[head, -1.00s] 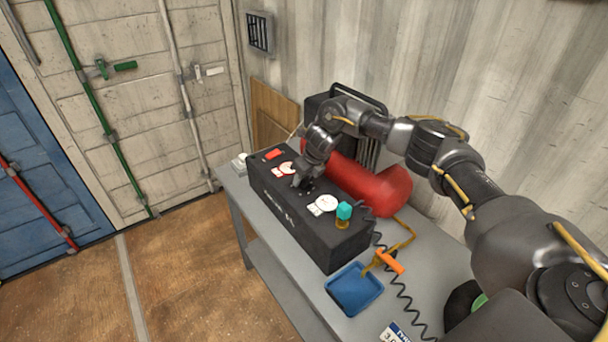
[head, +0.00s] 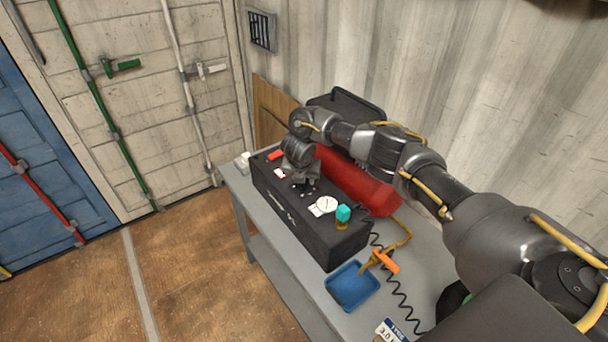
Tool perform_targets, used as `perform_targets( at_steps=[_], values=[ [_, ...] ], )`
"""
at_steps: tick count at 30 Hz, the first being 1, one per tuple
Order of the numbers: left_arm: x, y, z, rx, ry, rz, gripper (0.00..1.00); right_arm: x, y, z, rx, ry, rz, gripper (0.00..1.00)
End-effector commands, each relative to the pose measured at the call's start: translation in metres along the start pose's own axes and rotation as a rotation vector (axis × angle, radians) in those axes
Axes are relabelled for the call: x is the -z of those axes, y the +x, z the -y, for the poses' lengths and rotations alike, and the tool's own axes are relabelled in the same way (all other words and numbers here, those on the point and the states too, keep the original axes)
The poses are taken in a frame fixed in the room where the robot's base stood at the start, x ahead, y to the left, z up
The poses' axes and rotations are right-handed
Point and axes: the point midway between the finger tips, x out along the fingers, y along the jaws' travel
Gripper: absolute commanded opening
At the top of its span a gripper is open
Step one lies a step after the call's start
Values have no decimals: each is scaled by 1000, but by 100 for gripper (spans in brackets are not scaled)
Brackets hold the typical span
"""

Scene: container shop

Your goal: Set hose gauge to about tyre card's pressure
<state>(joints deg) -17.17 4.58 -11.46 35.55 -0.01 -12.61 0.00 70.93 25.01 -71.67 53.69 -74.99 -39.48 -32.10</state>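The black compressor panel box (head: 303,228) stands on the grey bench. A white round gauge (head: 325,204) and a teal knob (head: 343,213) are on its near end. Another white dial label (head: 280,173) shows partly behind my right gripper. My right gripper (head: 306,188) points down at the middle of the panel top; its fingers are small and dark, so I cannot tell whether they are open or touching anything. The tyre card (head: 391,331) lies at the bottom edge, partly cut off, its number not readable with certainty. The gauge needles are too small to read. My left gripper is not in view.
A red tank (head: 362,184) lies behind the panel. A blue tray (head: 352,286), an orange hose fitting (head: 385,261) and a black coiled hose (head: 403,294) are on the grey bench (head: 263,230). A red switch (head: 275,155) sits at the panel's far end.

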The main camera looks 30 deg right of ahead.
Motion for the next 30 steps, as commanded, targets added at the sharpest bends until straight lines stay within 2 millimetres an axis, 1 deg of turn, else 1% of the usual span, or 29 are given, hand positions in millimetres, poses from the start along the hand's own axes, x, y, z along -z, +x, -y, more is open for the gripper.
perform_targets(
  at_steps=[1, 4, 10, 14, 21, 30],
  values=[
    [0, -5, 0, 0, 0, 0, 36, -1, -2, -1, 18, 40, 0, 15],
    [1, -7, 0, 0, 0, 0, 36, 0, -2, -2, 54, 129, 0, 15],
    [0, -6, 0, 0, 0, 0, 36, 0, 0, -2, 127, 303, 0, 15],
    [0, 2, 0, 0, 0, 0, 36, 1, 3, -3, 170, 412, 0, 15],
    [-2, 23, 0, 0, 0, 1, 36, 0, 4, -4, 234, 569, 0, 15],
    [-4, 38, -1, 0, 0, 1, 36, 0, 2, -3, 278, 671, 0, 15]
  ],
)
